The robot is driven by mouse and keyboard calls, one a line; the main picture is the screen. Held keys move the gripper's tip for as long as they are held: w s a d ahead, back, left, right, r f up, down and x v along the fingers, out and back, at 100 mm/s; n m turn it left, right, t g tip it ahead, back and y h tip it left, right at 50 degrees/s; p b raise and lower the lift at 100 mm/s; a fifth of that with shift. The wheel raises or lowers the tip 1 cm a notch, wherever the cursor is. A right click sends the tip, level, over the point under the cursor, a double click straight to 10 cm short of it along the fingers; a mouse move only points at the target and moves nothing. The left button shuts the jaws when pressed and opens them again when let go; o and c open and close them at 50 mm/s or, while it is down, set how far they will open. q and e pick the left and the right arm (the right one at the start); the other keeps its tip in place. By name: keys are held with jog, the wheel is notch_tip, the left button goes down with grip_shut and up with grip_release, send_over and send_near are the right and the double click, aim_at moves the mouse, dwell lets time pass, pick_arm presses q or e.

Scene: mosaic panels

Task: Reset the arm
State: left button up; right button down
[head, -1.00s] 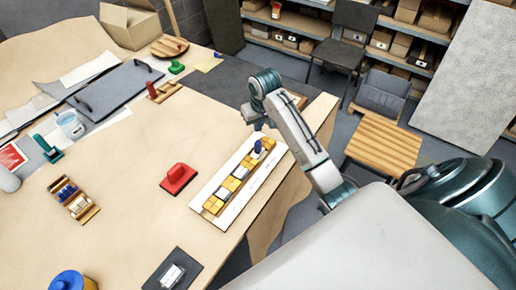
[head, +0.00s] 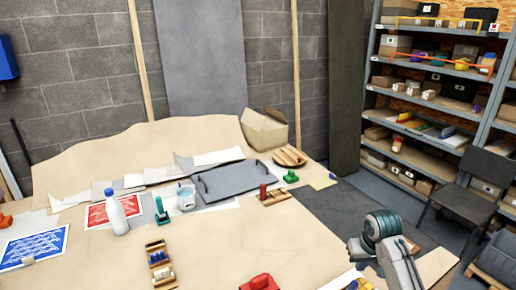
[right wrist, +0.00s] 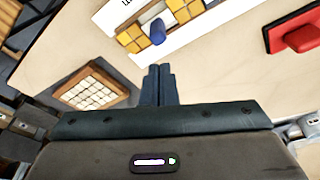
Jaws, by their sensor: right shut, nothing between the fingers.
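My right arm comes in at the lower right of the head view. Its gripper (right wrist: 158,72) shows in the right wrist view with both fingers together, shut and empty. A white panel (right wrist: 185,42) with yellow and white tiles lies ahead of the fingertips, apart from them. In the head view only a bit of the tile row (head: 357,284) shows at the bottom edge. My left gripper is not in view.
A red block (head: 260,282) sits on the table, also in the right wrist view (right wrist: 302,38). A wooden tile square (right wrist: 95,84) lies near the gripper. A white bottle (head: 116,214), a cup (head: 186,197) and a grey tray (head: 240,178) stand farther back. Shelves (head: 432,75) line the right.

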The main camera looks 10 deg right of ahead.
jog(key=s+a+f+n, duration=0.1)
jog(key=s+a+f, duration=0.4)
jog(key=s, duration=0.4)
jog(key=s+a+f+n+t, duration=0.1)
jog(key=s+a, duration=0.1)
jog(key=s, duration=0.9)
jog(key=s+a+f, duration=0.1)
jog(key=s+a, duration=0.1)
jog(key=s, duration=1)
jog(key=w+d+f+g+b, duration=0.15)
jog(key=f+b, duration=0.25)
jog(key=f, duration=1.4)
jog(key=s+d+f+t+b, duration=0.15)
jog(key=f+b, duration=0.25)
jog(key=f, duration=1.5)
jog(key=s+f+b, duration=0.2)
jog(key=s+f, duration=0.4)
jog(key=f, duration=0.3)
jog(key=s+d+f+g+b, duration=0.1)
jog(key=s+f+b, duration=0.1)
jog(key=s+f, duration=0.4)
jog(key=s+f+g+b, duration=0.1)
jog(key=s+f, duration=0.5)
jog(key=f, duration=0.6)
jog(key=shift+d+b, duration=0.15)
jog(key=shift+b, duration=0.6)
